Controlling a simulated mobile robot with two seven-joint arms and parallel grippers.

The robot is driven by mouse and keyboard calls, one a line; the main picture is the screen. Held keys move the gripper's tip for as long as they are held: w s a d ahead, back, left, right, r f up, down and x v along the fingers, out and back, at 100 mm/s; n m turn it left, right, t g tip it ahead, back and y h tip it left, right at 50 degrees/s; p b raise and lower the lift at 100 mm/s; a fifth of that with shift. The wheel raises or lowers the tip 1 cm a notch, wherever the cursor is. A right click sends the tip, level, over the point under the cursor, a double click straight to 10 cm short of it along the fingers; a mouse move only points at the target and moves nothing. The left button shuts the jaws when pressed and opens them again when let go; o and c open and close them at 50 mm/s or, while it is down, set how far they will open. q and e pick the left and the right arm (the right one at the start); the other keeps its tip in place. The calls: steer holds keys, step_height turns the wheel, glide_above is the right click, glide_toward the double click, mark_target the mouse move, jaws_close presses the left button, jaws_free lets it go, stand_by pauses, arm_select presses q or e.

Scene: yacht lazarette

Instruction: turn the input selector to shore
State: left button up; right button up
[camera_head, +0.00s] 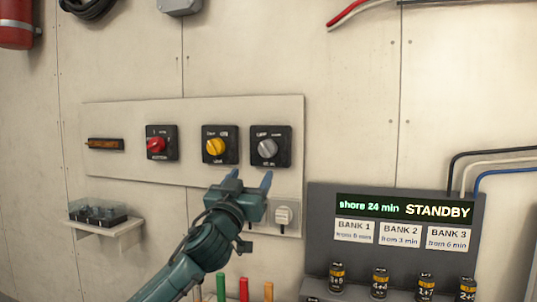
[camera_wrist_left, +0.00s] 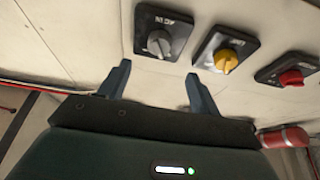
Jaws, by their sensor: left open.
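The panel on the wall carries three rotary switches in a row. The one on the right has a grey knob (camera_head: 267,149) on a black plate, and the lettering under it looks like "AC IN", so I take it as the input selector. Its upper position labels are too blurred to read surely. It also shows in the left wrist view (camera_wrist_left: 159,43). My left gripper (camera_head: 250,180) is open and empty, just below this switch and apart from it. In the left wrist view its two fingers (camera_wrist_left: 157,74) point toward the grey knob, one to each side. My right gripper is not in view.
A yellow-knob switch (camera_head: 214,147) and a red-knob switch (camera_head: 156,145) sit to the left. A white socket (camera_head: 284,215) is below right. A display box (camera_head: 410,210) reads "shore 24 min STANDBY", with several batteries below. A small shelf (camera_head: 102,225) stands out lower left.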

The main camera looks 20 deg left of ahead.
mark_target(265, 153)
arm_select(q)
steer(key=p+x, duration=0.2)
steer(key=x, duration=0.7)
steer(key=shift+w+r, duration=0.25)
steer(key=shift+w, duration=0.4)
steer(key=shift+w+d, duration=0.1)
steer(key=shift+w, duration=0.15)
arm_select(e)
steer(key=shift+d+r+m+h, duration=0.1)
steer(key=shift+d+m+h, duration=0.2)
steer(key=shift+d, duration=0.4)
arm_select(q)
steer(key=c, duration=1)
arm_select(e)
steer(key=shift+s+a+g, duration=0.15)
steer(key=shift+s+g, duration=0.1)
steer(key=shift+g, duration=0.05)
